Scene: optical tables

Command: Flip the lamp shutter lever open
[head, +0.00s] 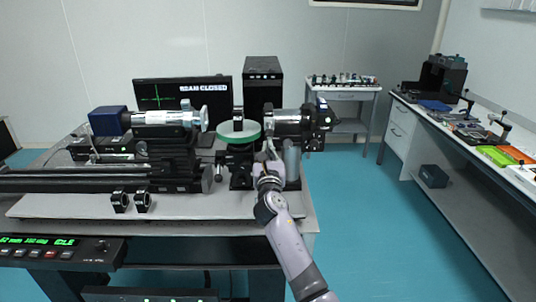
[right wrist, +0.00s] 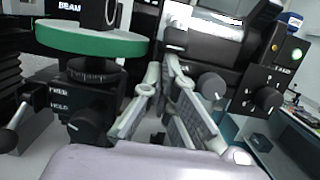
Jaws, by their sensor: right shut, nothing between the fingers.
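In the right wrist view the lamp (right wrist: 205,40) is at upper right, with a control panel (right wrist: 268,85) bearing knobs and a green light. A round dark knob (right wrist: 212,86) sits below its barrel. I cannot clearly make out which part is the shutter lever. My right gripper (head: 268,148) is just below the lamp's front end; its fingertips show in the right wrist view (right wrist: 163,68), shut and empty. Whether they touch the lamp is unclear. My left gripper is not in view.
A green-rimmed disc (head: 238,133) on a black mount stands left of my gripper, close to it. A monitor (head: 182,95) behind reads "BEAM CLOSED". A blue-ended camera tube (head: 150,120) is further left. The floor (head: 365,210) on the right is clear.

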